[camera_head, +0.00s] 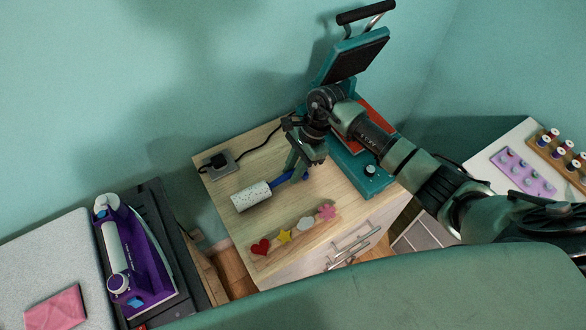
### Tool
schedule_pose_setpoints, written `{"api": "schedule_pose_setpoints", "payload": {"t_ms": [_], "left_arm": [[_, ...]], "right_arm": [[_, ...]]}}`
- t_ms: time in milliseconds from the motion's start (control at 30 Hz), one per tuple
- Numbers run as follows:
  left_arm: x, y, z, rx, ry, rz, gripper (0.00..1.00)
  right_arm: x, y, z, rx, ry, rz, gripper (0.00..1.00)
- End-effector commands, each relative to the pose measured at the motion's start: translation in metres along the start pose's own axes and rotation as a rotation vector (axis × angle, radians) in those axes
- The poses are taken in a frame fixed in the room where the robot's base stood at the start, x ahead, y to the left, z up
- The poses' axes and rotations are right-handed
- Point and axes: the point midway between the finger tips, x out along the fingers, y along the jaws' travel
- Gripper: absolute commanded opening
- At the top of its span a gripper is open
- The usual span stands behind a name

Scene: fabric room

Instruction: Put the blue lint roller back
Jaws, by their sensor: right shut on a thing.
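The blue lint roller (252,196) has a white speckled roll and a blue handle. It is at the left part of the wooden cabinet top (223,172), with its roll toward the left and its handle toward the right. My right gripper (296,172) is shut on the blue handle. I cannot tell whether the roll touches the wood or is just above it. My left gripper is not in view.
A teal heat press (362,172) stands open at the right of the cabinet top. A grey socket block (219,163) with a black cord lies at the back left. A purple iron (140,262) is farther left, thread spools (541,137) right.

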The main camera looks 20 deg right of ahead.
Motion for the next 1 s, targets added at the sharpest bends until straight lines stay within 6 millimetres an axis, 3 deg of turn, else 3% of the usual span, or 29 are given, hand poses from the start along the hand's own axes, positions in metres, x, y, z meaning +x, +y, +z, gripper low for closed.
{"api": "schedule_pose_setpoints", "payload": {"t_ms": [167,200,267,300,733,1000], "left_arm": [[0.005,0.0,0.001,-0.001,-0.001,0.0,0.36],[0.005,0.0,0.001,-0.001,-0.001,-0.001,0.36],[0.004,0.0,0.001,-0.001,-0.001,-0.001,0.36],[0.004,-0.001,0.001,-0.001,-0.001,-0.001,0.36],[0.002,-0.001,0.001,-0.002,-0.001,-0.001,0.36],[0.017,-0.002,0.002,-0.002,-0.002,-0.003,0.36]], "right_arm": [[0.003,0.0,-0.001,-0.001,0.0,0.0,0.0],[0.003,0.0,-0.001,-0.001,0.001,0.0,0.24],[0.002,0.0,-0.001,0.0,0.0,0.0,0.41],[0.002,0.0,-0.001,0.0,0.0,0.0,0.43],[-0.006,-0.001,-0.001,0.0,0.001,-0.003,0.43],[-0.061,-0.001,-0.002,-0.002,0.004,-0.005,0.43]]}}
